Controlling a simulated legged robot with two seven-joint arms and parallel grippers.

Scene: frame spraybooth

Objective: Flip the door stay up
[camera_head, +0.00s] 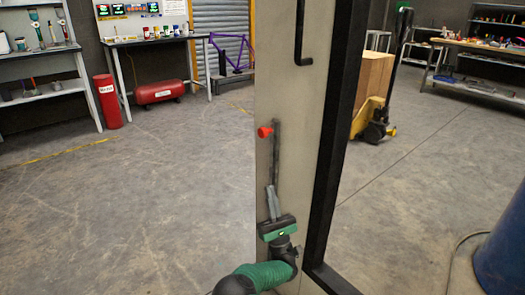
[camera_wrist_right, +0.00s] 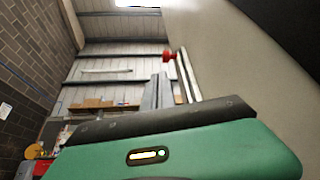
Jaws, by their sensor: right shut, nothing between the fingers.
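The door stay (camera_head: 276,155) is a thin dark bar with a red knob (camera_head: 265,132) near its upper end. It stands nearly upright against the pale door panel (camera_head: 302,110). My right gripper (camera_head: 271,190) is shut and empty, pointing up at the lower part of the stay. Its fingers overlap the bar in the head view, so I cannot tell whether they touch it. In the right wrist view, the red knob (camera_wrist_right: 169,56) and the bar (camera_wrist_right: 188,72) show just beyond the fingers (camera_wrist_right: 158,92). The stay's lower end is hidden. My left gripper is out of view.
A black handle (camera_head: 300,40) is on the door panel above the stay. A dark frame (camera_head: 335,130) runs along the panel's right side. A blue drum (camera_head: 503,250) stands at lower right. The floor to the left is clear.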

